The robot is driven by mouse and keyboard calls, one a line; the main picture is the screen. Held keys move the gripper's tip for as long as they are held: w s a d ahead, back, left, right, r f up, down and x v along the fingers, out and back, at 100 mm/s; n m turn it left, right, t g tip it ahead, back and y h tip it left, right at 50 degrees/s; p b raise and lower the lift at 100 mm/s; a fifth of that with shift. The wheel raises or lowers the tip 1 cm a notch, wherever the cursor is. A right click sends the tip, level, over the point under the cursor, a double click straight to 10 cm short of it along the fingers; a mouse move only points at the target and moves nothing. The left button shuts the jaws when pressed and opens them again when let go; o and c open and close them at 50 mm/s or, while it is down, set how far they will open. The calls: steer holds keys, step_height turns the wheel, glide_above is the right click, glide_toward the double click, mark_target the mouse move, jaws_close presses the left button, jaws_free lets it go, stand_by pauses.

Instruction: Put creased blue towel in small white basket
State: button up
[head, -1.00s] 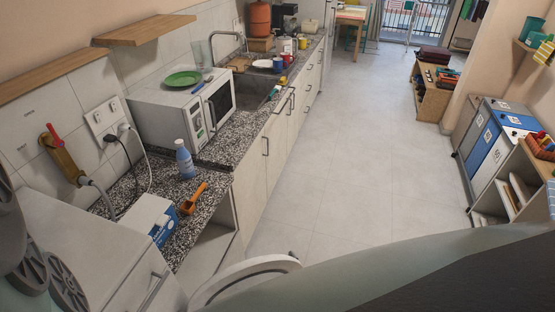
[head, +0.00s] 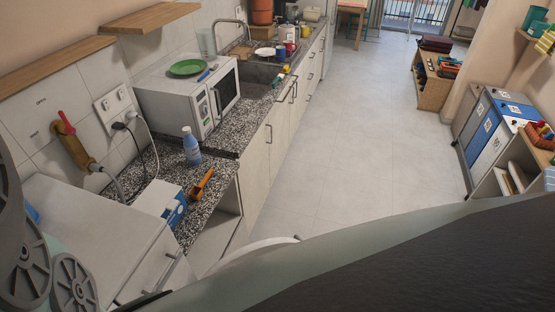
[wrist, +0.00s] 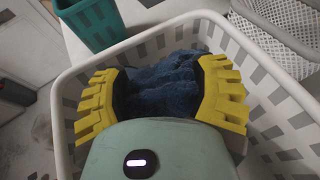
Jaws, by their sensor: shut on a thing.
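The blue towel (wrist: 168,80) shows in the wrist view as a bunched, creased cloth between the two yellow fingers of my gripper (wrist: 160,88). The gripper is shut on it. A white basket (wrist: 67,92) with slotted walls surrounds the towel and fingers in this view. The towel appears within the rim outline; I cannot tell whether it touches the basket floor. My gripper's body hides the towel's near part. The head view shows neither towel, basket nor gripper.
A teal basket (wrist: 90,22) stands beyond the white one in the wrist view. In the head view, a counter with a microwave (head: 172,95) and a blue bottle (head: 191,147) runs along the left. The floor (head: 345,150) is clear in the middle. Shelves and bins stand right.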

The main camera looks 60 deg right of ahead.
steer(key=shift+w+f, duration=0.1)
steer(key=shift+f, duration=2.6)
steer(key=shift+f, duration=0.6)
steer(key=o, duration=1.3)
steer(key=shift+o, duration=0.2)
